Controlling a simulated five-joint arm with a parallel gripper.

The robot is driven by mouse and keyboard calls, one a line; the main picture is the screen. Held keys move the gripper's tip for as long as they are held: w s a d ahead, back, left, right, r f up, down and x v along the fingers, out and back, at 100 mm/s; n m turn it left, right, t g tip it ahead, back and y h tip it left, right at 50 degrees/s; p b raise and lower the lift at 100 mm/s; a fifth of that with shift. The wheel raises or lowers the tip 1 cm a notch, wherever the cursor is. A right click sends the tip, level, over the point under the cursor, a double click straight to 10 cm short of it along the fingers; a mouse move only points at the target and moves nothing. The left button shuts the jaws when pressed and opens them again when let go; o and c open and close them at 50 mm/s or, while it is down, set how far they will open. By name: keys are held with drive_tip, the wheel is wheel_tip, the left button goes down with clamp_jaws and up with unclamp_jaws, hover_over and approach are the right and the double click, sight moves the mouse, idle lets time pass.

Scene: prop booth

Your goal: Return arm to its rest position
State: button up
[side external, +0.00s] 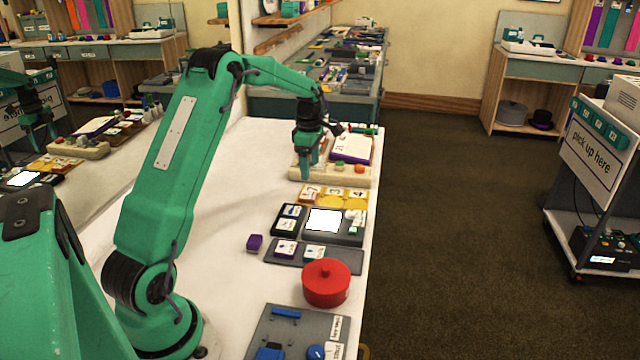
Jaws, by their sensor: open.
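My green arm rises from its base at the lower left of the side external view. It reaches toward the back of the white table (222,215). My gripper (308,170) points down, open, above or at the left part of a pale wooden tray (345,180). I see nothing held in it. One green finger shows clearly; the other is mostly hidden, and I cannot tell if the fingertip touches the tray.
Nearer are yellow numbered cards (333,194), a dark tray with a bright white panel (324,220), a purple block (255,243), a red lidded pot (326,283) and a grey board (270,330). A mirror stands left.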

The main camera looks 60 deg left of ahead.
drive_tip(key=s+d+r+m+t, duration=0.1)
drive_tip(key=s+d+r+m, duration=0.5)
drive_tip(key=d, duration=0.3)
drive_tip(key=s+d+r+m+t, duration=0.1)
drive_tip(key=s+d+r+m, duration=0.2)
drive_tip(key=d+r+m, duration=0.45)
drive_tip(key=s+d+m+t, duration=0.3)
drive_tip(key=s+d+m, duration=0.8)
drive_tip(key=s, duration=0.5)
drive_tip(key=shift+s+d+r+m, duration=0.15)
drive_tip(key=shift+s+d+m, duration=0.25)
drive_tip(key=shift+m, duration=0.25)
